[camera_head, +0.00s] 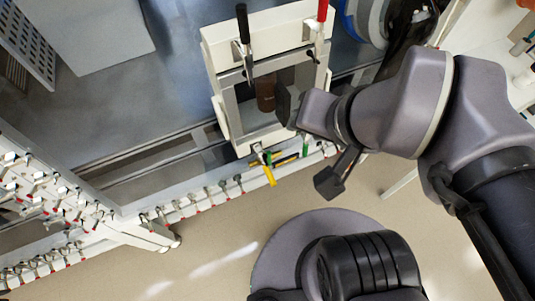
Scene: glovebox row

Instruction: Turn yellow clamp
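The yellow clamp (268,174) sits at the lower edge of a white square frame (222,88) on the glovebox, and its handle points down and slightly right. A green clamp (304,147) is to its right on the same edge. A black-handled clamp (242,24) and a red-handled clamp (321,16) stand at the frame's upper edge. My gripper (288,105) is at the right part of the frame opening, above and right of the yellow clamp and apart from it.
A brown cylinder (265,93) shows inside the frame opening. A rail with several small valves (190,207) runs along the lower left. A round blue-and-white port (368,20) is at upper right. The beige floor (215,255) below the yellow clamp is clear.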

